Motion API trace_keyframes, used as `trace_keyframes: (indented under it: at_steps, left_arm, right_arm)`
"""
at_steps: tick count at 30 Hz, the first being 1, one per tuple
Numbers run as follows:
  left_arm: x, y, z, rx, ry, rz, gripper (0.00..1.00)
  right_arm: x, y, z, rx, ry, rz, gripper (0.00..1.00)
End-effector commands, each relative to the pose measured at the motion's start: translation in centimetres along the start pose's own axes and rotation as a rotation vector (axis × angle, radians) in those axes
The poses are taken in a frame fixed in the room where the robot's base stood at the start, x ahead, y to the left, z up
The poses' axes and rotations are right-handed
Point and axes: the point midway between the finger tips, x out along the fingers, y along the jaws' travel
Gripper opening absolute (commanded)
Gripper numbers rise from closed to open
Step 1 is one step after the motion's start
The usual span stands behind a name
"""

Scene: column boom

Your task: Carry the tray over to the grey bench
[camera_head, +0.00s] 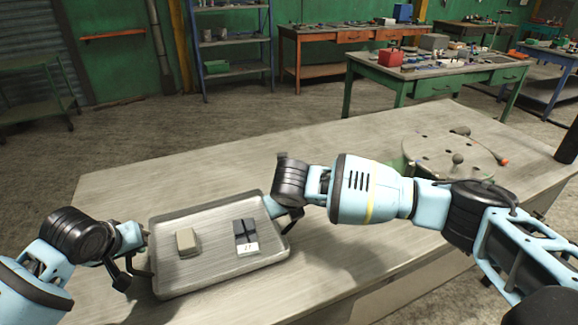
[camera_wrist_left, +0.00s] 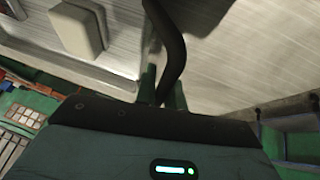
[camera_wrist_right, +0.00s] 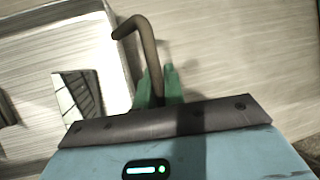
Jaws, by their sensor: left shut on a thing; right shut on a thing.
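The grey metal tray (camera_head: 205,272) lies level over the near left part of the grey bench top (camera_head: 330,165); I cannot tell whether it touches it. A beige block (camera_head: 187,242) and a dark block with a white patch (camera_head: 246,237) are in it. My left gripper (camera_head: 140,268) is shut on the tray's left handle, a dark bar in the left wrist view (camera_wrist_left: 172,50). My right gripper (camera_head: 284,218) is shut on the right handle, which shows in the right wrist view (camera_wrist_right: 146,50). The forearm hides part of the right side.
A round plate with holes and dark knobs (camera_head: 450,155) stands on the bench at the right, behind my right arm. The bench top behind the tray is clear. A green workbench (camera_head: 435,75) with tools and a blue shelf (camera_head: 232,45) stand farther back.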

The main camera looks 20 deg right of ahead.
Motion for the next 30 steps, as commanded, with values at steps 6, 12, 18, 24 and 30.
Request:
trace_keyframes:
  at_steps: [6, 12, 18, 24, 30]
  left_arm:
    - [0.4, -0.3, 0.1, -0.001, 0.002, -0.004, 0.2]
    - [0.4, -0.2, 0.2, 0.0, 0.001, -0.002, 0.32]
    - [0.4, -0.1, 0.2, 0.0, 0.001, 0.0, 0.32]
    - [0.3, -0.1, 0.2, 0.0, 0.001, 0.0, 0.32]
    - [-1.4, -0.1, 0.2, 0.001, 0.002, 0.001, 0.32]
  right_arm:
    - [0.4, -0.1, -0.2, 0.002, -0.001, -0.003, 0.2]
    - [0.4, 0.0, -0.2, 0.001, -0.001, -0.002, 0.32]
    - [0.4, 0.1, -0.2, 0.0, -0.001, -0.001, 0.32]
    - [0.4, 0.1, -0.2, 0.0, 0.0, 0.0, 0.32]
    - [0.4, 0.1, -0.2, 0.0, -0.001, 0.0, 0.32]
